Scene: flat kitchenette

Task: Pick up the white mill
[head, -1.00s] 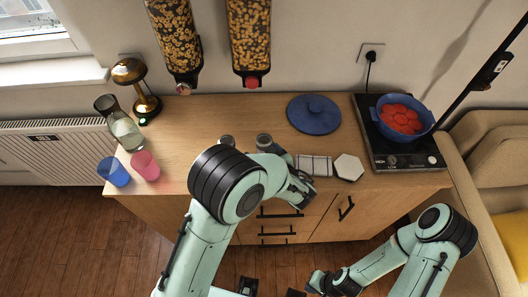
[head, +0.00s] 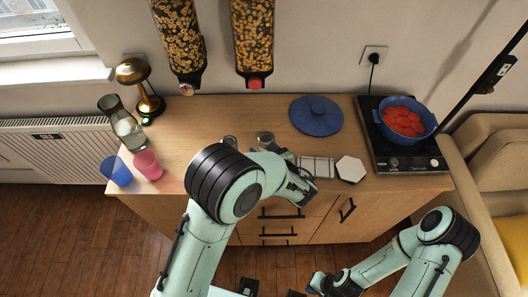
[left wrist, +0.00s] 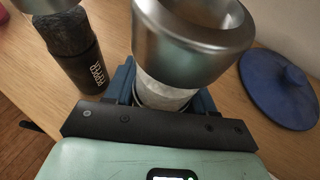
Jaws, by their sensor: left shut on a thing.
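The white mill, with a silver top and pale body, stands in the middle of the left wrist view (left wrist: 175,93). Its silver top also shows in the head view (head: 265,138), just behind my left arm. My left gripper (left wrist: 163,98) is shut around its pale body. In the head view this gripper is mostly hidden by its own arm. Whether the mill's base touches the counter is hidden. A dark mill with white lettering (left wrist: 80,55) stands to its left, apart from it. My right gripper (head: 322,284) is low at the bottom of the head view, away from the counter; its jaws are unclear.
On the wooden counter (head: 205,115) are a blue lid (head: 316,115), a white hexagonal piece (head: 351,169), a hob (head: 388,150) with a blue pot (head: 428,117), cups (head: 148,165), a carafe (head: 126,128) and a lamp (head: 146,98). Two dispensers (head: 253,38) hang above the back.

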